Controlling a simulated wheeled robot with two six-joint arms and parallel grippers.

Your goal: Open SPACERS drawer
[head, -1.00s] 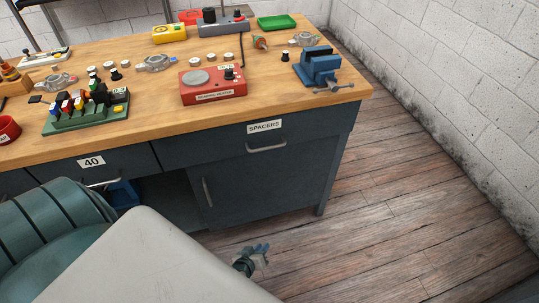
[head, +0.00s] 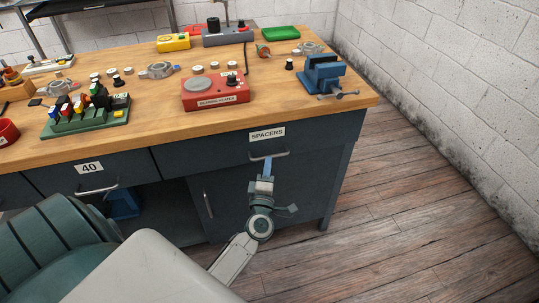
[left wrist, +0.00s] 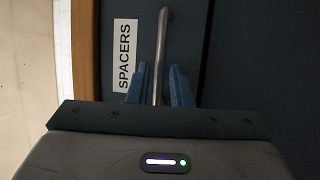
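The SPACERS drawer (head: 225,154) is the dark blue-grey drawer under the right end of the workbench, with its front flush with the bench. Its white label (head: 267,134) sits above a curved metal bar handle (head: 282,154); in the left wrist view the label (left wrist: 125,55) stands sideways beside the handle (left wrist: 162,40). My left gripper (head: 267,166) is at the handle. In the left wrist view the two blue fingers (left wrist: 160,88) are apart, one on each side of the bar, with a small gap visible. My right gripper is not in view.
A cabinet door (head: 228,202) is below the drawer, and a drawer labelled 40 (head: 90,168) is to the left. The wooden benchtop (head: 160,120) holds a red bearing heater (head: 215,92) and a blue vise (head: 322,75). The wooden floor (head: 410,200) to the right is clear.

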